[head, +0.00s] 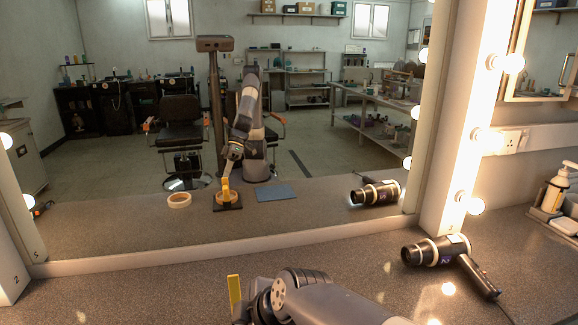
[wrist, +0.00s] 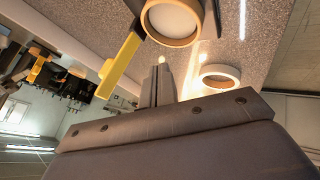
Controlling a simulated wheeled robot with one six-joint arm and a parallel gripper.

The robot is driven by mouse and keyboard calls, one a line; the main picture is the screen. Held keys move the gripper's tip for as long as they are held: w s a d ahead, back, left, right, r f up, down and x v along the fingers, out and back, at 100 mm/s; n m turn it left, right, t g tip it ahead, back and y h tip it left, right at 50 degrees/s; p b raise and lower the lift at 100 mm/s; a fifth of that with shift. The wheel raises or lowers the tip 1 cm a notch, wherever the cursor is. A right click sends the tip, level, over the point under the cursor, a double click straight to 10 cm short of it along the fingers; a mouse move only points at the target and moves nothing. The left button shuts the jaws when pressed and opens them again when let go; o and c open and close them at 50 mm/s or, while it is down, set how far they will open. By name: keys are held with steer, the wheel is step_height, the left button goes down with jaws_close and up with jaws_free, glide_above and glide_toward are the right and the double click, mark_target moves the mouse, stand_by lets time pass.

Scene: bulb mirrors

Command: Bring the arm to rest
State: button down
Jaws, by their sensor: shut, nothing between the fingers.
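My gripper (wrist: 160,68) is shut and empty in the wrist view, its two fingers side by side. In the head view my arm (head: 315,297) reaches in along the bottom edge, and its fingertips cannot be made out there. The big mirror (head: 330,215) reflects my arm bent upward and then down towards the counter. A yellow handle (head: 235,290) stands upright just left of the arm's end.
A black hair dryer (head: 440,250) lies on the counter (head: 130,290) at right. Lit bulbs (head: 475,203) line the mirror frame. A pump bottle (head: 556,190) stands at far right. A pale ring (wrist: 220,76) shows in the wrist view. The counter between arm and dryer looks clear.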

steer(key=v, duration=0.8)
